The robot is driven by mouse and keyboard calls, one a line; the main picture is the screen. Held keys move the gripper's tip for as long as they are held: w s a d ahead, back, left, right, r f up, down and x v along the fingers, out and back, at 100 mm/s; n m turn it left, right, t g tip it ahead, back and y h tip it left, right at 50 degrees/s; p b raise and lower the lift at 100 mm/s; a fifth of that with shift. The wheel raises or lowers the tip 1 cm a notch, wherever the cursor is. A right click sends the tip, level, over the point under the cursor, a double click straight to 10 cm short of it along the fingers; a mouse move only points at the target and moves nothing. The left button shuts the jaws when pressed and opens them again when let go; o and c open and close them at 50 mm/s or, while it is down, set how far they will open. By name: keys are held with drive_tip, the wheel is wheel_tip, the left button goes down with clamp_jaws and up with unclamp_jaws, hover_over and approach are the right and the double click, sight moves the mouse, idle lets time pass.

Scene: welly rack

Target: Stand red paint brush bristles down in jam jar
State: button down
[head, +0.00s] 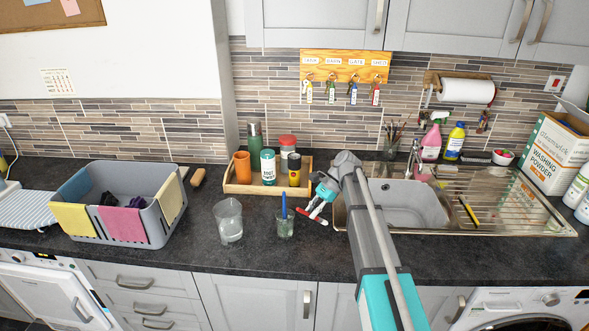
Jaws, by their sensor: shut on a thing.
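My gripper (313,211) is low over the dark worktop, just right of the small glass jam jar (285,228). It is shut on the red paint brush (303,209), which lies nearly level across the fingers. Its bristle end is too small to make out. The jam jar stands upright, and a blue brush (284,206) stands in it with its handle up. The red brush is apart from the jar, to its right.
A larger glass (229,232) stands left of the jar. A wooden tray (240,188) with cups and bottles is behind. A grey basket (85,223) with coloured cloths is at left. The sink (408,203) lies right. Bare worktop runs along the front.

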drive_tip(key=w+a+r+m+t+y, duration=0.3)
drive_tip(key=r+m+y, duration=0.1)
drive_tip(key=r+y, duration=0.1)
drive_tip(key=w+a+r+m+t+y, duration=0.3)
drive_tip(key=r+y, duration=0.2)
drive_tip(key=r, duration=0.2)
drive_tip(key=shift+w+a+m+y+b, duration=0.2)
drive_tip(key=shift+m+y+b, duration=0.1)
drive_tip(key=shift+m+b, duration=0.1)
drive_tip(key=shift+f, duration=0.2)
wheel_tip(320, 180, down, 12)
drive_tip(key=b, duration=1.2)
idle(0.5)
idle(0.3)
drive_tip(key=c, duration=0.5)
unclamp_jaws()
drive_tip(key=shift+c, duration=0.2)
